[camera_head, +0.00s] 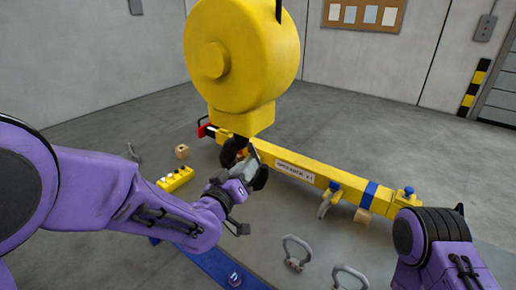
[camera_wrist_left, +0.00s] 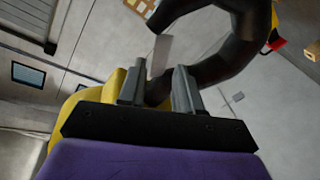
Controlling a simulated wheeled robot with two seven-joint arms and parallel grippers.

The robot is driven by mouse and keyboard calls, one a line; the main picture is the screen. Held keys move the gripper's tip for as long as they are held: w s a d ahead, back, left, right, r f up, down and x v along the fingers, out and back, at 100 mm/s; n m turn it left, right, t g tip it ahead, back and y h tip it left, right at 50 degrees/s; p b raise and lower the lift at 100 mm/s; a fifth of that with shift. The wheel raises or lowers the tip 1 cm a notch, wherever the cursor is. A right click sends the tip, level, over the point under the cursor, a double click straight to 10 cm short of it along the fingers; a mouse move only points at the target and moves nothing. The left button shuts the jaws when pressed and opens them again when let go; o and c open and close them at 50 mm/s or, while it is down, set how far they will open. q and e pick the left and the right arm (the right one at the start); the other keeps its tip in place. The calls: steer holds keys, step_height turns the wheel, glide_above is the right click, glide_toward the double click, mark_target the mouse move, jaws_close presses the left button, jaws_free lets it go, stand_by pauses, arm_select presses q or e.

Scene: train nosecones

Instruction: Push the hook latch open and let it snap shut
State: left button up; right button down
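The yellow hoist block (camera_head: 240,55) hangs in the upper middle of the head view, with the black hook (camera_head: 231,148) below it. My left gripper (camera_head: 246,165) is at the hook and covers part of it. In the left wrist view the hook (camera_wrist_left: 235,55) curves across the top, just past my fingers. The grey flat hook latch (camera_wrist_left: 161,54) lies across the hook's opening, its lower end between my two fingertips. My left gripper (camera_wrist_left: 157,82) is open, its fingers apart. I cannot tell whether it touches the latch. My right arm shows at the right edge; its gripper is out of view.
A yellow spreader beam (camera_head: 310,173) with blue bands runs behind the hook to the right. Grey shackles (camera_head: 297,253) stand on the grey surface in front. A yellow control box (camera_head: 176,179) and a small wooden block (camera_head: 182,151) lie to the left.

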mark_target(255, 156)
arm_select(q)
steer(key=p+x, duration=0.3)
steer(key=x, duration=0.5)
steer(key=shift+w+r, duration=0.1)
steer(key=shift+w+d, duration=0.1)
steer(key=shift+w, duration=0.2)
jaws_close()
